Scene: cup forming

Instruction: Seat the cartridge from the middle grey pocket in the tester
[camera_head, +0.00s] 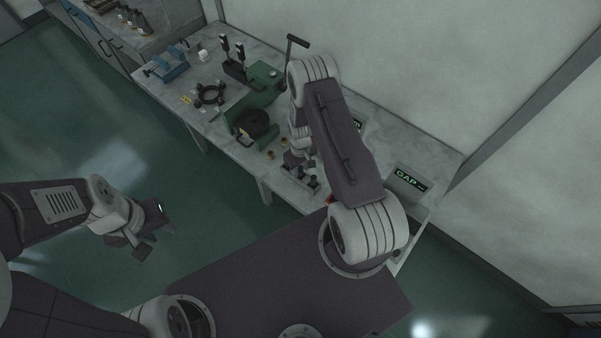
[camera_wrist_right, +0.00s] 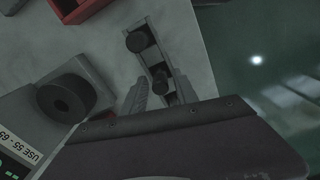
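A narrow grey pocket strip (camera_wrist_right: 152,57) lies on the table in the right wrist view, with a dark round cartridge (camera_wrist_right: 137,41) in its upper pocket. A second dark cartridge (camera_wrist_right: 159,80) sits around the strip's middle. My right gripper (camera_wrist_right: 159,93) is open, with its fingers on either side of the strip near that second cartridge. Whether they touch it is unclear. The strip also shows in the head view (camera_head: 302,174), partly behind my right arm. A dark ring-shaped part (camera_wrist_right: 66,100) stands beside a display block, possibly the tester. My left gripper (camera_head: 150,228) is open and empty, off the table.
A "GAP" display (camera_head: 409,181) stands at the table's right end. A green press-like machine (camera_head: 254,98) with a dark round part stands left of my right arm. A red box (camera_wrist_right: 78,8) lies at the wrist view's top. Blue and black fixtures occupy the table's far left.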

